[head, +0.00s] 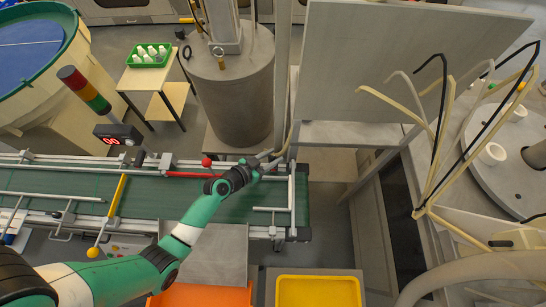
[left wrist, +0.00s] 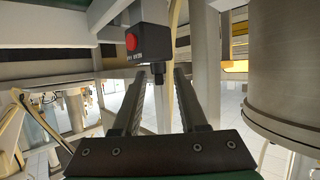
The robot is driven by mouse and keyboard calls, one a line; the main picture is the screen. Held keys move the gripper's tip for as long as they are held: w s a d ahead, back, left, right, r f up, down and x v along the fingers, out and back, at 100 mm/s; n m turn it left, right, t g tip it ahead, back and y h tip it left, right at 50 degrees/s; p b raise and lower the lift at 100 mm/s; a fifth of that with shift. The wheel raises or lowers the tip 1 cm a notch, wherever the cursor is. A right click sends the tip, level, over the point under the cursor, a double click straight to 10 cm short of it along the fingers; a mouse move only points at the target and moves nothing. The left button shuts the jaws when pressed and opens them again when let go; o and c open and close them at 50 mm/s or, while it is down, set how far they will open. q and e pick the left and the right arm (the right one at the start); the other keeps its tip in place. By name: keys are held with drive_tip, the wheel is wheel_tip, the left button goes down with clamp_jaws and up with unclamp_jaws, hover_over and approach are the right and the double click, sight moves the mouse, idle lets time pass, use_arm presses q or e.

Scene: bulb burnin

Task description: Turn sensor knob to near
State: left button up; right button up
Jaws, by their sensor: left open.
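A black sensor box (left wrist: 145,40) with a red round button on its face hangs at the top centre of the left wrist view. A short dark knob-like stub (left wrist: 158,74) points down from its underside. My left gripper (left wrist: 166,76) is open, with its two dark fingers on either side of the stub. I cannot tell whether either finger touches it. No knob marking is legible. In the head view my left gripper (head: 262,169) is at the right end of the green conveyor, and the sensor is too small or hidden to make out. My right gripper is not seen.
The green conveyor (head: 180,198) has metal side rails and a red-tipped lever (head: 207,161). A grey cylinder tank (head: 232,95) stands behind my gripper. An orange bin (head: 200,295) and a yellow bin (head: 318,291) are in front. A grey panel (head: 390,55) stands at the right.

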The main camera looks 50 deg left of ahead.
use_arm(q)
drive_tip(key=shift+w+f, duration=0.1)
drive_tip(key=shift+w, duration=0.1)
clamp_jaws()
idle(0.3)
